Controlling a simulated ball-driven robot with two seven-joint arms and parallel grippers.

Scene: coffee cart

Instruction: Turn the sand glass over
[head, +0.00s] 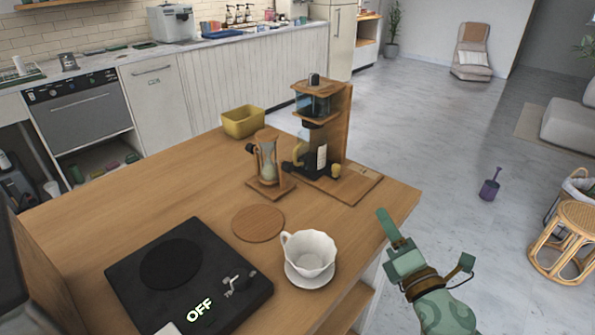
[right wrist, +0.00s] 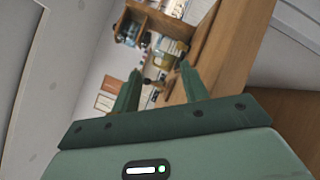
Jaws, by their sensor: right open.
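The sand glass (head: 267,160) stands upright in a wooden frame with a dark knob on its left side, on the wooden cart top (head: 130,195). Pale sand shows in its lower bulb. My right gripper (head: 425,237) is open and empty, off the right edge of the cart, well apart from the sand glass. In the right wrist view the open fingers (right wrist: 160,70) point toward the tilted cart top; small things there are too small to name surely. My left gripper is not in view.
A wooden coffee maker (head: 335,130) stands just right of the sand glass. A yellow bin (head: 243,122) is behind it. A round wooden coaster (head: 258,223), a white cup (head: 309,253) on a saucer, and a black hot plate (head: 235,295) marked OFF are in front.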

